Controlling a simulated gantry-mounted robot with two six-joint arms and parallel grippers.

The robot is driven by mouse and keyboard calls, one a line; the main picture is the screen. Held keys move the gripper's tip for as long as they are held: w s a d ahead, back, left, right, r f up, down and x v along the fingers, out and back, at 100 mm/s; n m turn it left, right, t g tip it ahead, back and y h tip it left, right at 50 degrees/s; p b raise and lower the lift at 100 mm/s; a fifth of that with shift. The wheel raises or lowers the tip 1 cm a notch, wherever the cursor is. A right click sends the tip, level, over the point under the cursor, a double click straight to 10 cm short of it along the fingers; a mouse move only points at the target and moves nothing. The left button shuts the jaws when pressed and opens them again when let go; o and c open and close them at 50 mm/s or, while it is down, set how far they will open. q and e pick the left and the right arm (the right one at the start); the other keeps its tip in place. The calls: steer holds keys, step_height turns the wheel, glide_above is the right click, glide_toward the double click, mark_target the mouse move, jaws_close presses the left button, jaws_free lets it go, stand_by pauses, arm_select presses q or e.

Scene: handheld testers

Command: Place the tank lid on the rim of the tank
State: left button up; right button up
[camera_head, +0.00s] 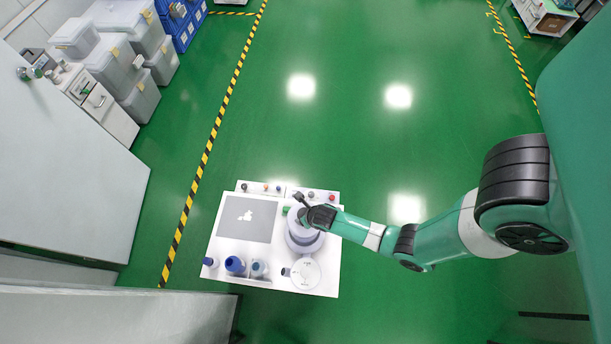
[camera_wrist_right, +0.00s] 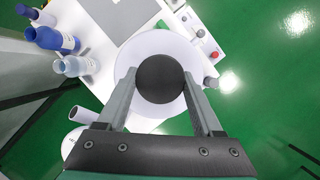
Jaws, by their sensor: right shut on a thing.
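My right gripper (camera_head: 318,215) reaches over the white table from the right. In the right wrist view its two fingers (camera_wrist_right: 160,82) are shut on the round black knob (camera_wrist_right: 160,78) of the tank lid. The lid (camera_wrist_right: 146,50) shows as a pale disc around and below the knob. In the head view the pale grey round tank (camera_head: 303,245) stands under the gripper, partly covered by the hand. The tank is hidden beneath the lid in the wrist view. I cannot tell whether the lid touches the rim. My left gripper is not in view.
A white disc (camera_head: 306,274) lies at the table's front right, with a dark-ended cylinder (camera_head: 286,271) beside it. Blue-topped bottles (camera_head: 235,265) stand at the front left. A grey mat (camera_head: 247,218) lies behind them. A white strip with small knobs (camera_head: 265,187) runs along the back.

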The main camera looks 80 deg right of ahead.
step_height(320, 180, down, 3)
steer(key=shift+d+f+b, duration=0.1)
steer(key=shift+f+b, duration=0.1)
steer(key=shift+b, duration=0.5)
steer(key=shift+w+r, duration=0.1)
steer(key=shift+f+b, duration=0.3)
steer(key=shift+f, duration=0.25)
steer(key=o, duration=1.4)
